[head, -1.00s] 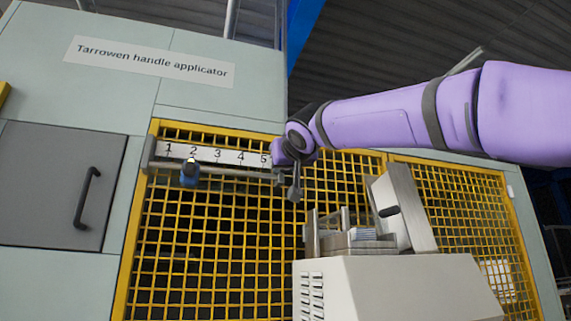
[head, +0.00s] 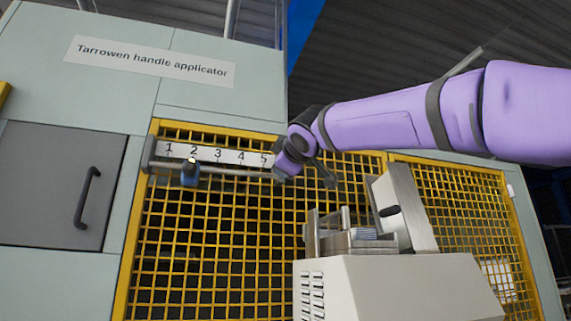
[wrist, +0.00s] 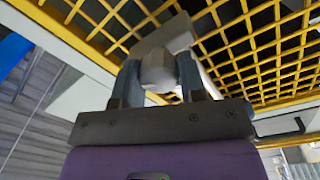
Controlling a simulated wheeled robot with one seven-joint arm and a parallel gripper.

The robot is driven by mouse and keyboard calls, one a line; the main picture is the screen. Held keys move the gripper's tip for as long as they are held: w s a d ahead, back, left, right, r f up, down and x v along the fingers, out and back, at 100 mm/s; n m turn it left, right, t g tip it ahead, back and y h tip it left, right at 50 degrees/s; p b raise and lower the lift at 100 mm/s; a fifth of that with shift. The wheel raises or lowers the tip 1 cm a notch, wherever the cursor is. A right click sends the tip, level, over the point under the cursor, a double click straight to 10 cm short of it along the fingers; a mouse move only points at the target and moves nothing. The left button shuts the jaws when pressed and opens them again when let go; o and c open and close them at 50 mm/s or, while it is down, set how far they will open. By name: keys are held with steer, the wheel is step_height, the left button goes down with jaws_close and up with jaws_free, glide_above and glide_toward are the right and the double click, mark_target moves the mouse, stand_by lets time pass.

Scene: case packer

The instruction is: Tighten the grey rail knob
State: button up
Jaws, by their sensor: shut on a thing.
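The grey rail knob (wrist: 158,72) shows in the wrist view as a pale rounded knob between the two fingers of my gripper (wrist: 160,82). The fingers are shut on it from both sides. A light grey block (wrist: 165,38) lies just beyond the knob. In the head view my gripper (head: 283,172) is at the right end of the rail (head: 225,171), near the 5 on the number plate (head: 229,156). There the knob is hidden by my wrist. A blue piece (head: 189,175) with a yellow top is on the rail below the 2.
Yellow mesh guarding (head: 200,240) stands right behind the rail. A beige machine housing (head: 395,290) with a tilted metal head (head: 402,205) rises below my forearm. A grey door (head: 55,185) with a black handle is at the left.

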steer(key=shift+n, duration=1.7)
steer(key=o, duration=0.9)
steer(key=v, duration=1)
steer(key=shift+s+d, duration=0.2)
steer(key=shift+s, duration=0.2)
